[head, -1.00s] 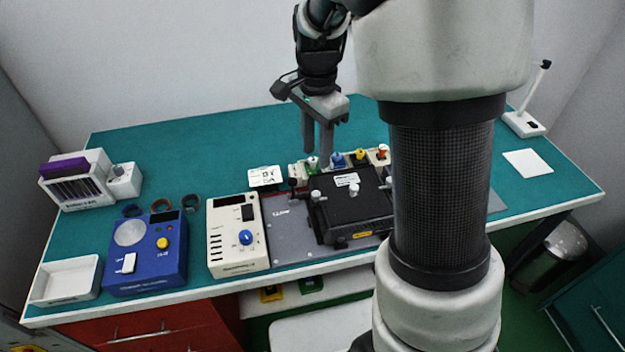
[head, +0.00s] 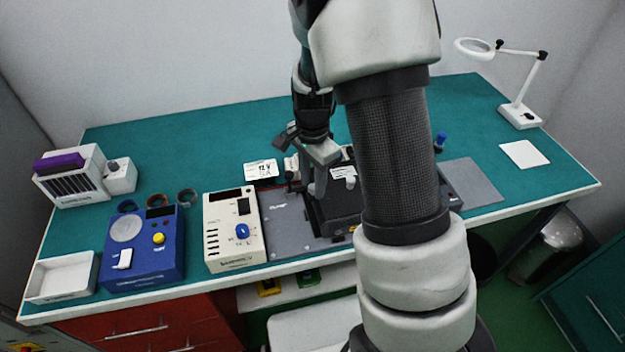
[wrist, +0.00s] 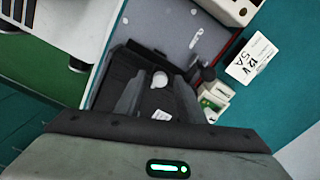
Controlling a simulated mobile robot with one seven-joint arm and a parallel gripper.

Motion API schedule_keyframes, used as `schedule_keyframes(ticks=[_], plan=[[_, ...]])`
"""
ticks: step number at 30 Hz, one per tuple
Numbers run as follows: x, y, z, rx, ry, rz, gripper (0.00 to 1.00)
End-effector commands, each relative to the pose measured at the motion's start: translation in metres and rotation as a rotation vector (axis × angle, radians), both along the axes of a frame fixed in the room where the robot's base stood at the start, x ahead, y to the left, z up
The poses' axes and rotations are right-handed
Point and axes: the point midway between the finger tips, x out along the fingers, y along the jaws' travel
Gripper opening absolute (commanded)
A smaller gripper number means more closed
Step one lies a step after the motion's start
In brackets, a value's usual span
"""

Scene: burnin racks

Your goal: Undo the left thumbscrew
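The left thumbscrew is a pale round knob (wrist: 160,80) at the left end of the black fixture (wrist: 135,62). In the wrist view it shows between the tips of my gripper's two fingers (wrist: 157,92), with a gap on each side. I cannot tell whether the fingertips are beside it or just above it. In the head view my gripper (head: 318,188) points down at the fixture's left side and hides this knob. A second pale knob (head: 350,183) is visible further right on the fixture. My arm hides the fixture's right part.
A beige instrument (head: 233,232) with a blue dial stands left of the grey plate (head: 285,228). A blue instrument (head: 143,250) and a white tray (head: 62,278) are further left. A 12 V card (wrist: 250,60) stands behind. A magnifier lamp (head: 519,115) is far right.

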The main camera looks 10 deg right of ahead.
Motion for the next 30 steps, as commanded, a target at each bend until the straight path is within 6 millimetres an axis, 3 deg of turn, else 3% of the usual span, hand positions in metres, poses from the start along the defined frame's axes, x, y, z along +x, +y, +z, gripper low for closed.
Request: schedule_keyframes(ticks=[1,6,8,20,30], plan=[[0.0,0.0,0.0001,0.0,0.0,0.0,0.35],[0.0,0.0,0.0002,0.0,0.0,0.0,0.07],[0.0,0.0,0.0003,0.0,0.0,0.0,0.0],[0.0003,-0.0001,-0.0003,0.0,-0.001,0.067,0.0],[0.0004,0.0,-0.0007,0.0,-0.001,0.326,0.0]])
